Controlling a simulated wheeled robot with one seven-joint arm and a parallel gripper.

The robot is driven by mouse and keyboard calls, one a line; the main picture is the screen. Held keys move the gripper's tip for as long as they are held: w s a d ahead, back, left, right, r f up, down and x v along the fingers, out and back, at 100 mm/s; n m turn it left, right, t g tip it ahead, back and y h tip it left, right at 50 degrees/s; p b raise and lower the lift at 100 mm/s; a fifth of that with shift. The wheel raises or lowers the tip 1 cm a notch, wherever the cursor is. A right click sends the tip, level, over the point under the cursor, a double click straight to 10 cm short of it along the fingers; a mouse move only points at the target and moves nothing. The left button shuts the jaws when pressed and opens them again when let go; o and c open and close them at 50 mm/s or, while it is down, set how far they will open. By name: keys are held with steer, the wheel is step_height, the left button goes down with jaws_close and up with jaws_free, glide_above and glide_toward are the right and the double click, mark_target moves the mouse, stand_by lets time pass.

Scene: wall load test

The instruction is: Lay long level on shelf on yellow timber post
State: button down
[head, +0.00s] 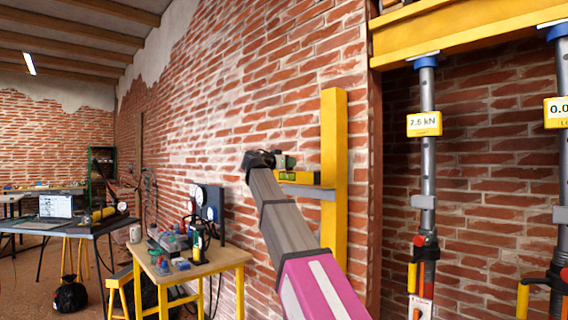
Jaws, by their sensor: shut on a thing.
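The yellow timber post (334,180) stands upright against the brick wall, right of centre. A small grey shelf (312,192) sticks out from its left side. The long level (299,177), a yellow bar with a greenish part, lies lengthwise just over the shelf; I cannot tell whether it touches it. My gripper (281,165) is at the level's left part and shut on it. My dark wrist hides the fingers and the level's left end.
A wooden table (200,262) with gauges, a mug and small coloured parts stands at lower left. Grey props (428,150) with load displays stand under a yellow beam (460,32) at right. The wall right of the post's foot is clear.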

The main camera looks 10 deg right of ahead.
steer(key=shift+f+x, duration=0.2)
steer(key=shift+x, duration=1.9)
steer(key=shift+f+x, duration=0.2)
steer(key=shift+x, duration=1.9)
steer(key=shift+f, duration=0.6)
steer(key=c, duration=0.8)
jaws_free()
steer(key=shift+c, duration=0.2)
steer(key=shift+f, duration=0.1)
